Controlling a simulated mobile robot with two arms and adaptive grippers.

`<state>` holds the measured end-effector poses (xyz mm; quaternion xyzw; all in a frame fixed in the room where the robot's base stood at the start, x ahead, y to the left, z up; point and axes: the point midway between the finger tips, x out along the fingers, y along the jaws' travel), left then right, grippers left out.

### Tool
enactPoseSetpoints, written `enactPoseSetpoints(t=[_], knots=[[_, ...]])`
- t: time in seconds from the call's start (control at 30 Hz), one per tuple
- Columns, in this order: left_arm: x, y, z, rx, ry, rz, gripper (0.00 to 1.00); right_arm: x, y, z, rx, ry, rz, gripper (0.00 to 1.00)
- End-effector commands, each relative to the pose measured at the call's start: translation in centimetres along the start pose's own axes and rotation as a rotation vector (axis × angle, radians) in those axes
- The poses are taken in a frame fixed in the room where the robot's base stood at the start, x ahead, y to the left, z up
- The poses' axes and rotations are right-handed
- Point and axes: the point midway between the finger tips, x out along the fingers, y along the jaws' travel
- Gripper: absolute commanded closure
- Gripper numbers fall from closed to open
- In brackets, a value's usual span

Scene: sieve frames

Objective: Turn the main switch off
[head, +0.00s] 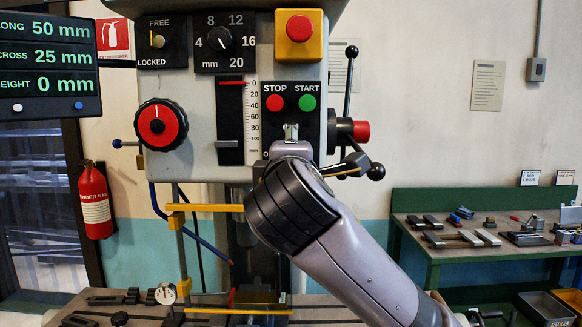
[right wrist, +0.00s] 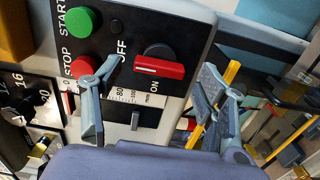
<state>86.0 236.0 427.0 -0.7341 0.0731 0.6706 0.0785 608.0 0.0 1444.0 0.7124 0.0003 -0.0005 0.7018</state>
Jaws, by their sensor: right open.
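The main switch (right wrist: 158,68), a red bar handle on a black round base, shows in the right wrist view. OFF is printed to its left and ON just below it. The bar lies nearly level in that view, with a short white line on its left part. My right gripper (right wrist: 159,80) is open, with one finger on each side of the switch and nothing held. I cannot tell whether a finger touches it. In the head view my right gripper (head: 290,133) is in front of the black panel and hides the switch. My left gripper is not in view.
Close by are the red STOP button (head: 275,103), the green START button (head: 307,102) and a yellow-boxed red button (head: 299,28) above. Black-knobbed levers (head: 351,52) stand right of the panel. A green workbench (head: 430,215) is at right.

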Motion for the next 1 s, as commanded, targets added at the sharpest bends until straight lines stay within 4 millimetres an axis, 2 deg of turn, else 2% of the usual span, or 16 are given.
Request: enactPoseSetpoints(t=[0.3, 0.5, 0.9, 1.0], knots=[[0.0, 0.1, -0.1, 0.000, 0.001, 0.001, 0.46, -6.9, 0.1, -0.1, 0.001, 0.004, 0.004, 0.33], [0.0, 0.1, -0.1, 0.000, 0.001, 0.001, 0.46, -9.5, 0.0, -0.1, 0.001, 0.002, 0.002, 0.33], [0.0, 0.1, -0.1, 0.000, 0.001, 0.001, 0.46, -10.1, -0.1, 0.0, 0.001, 0.000, -0.001, 0.33], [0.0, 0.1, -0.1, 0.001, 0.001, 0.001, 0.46, -9.8, -0.8, 0.2, 0.015, 0.003, -0.019, 0.33]])
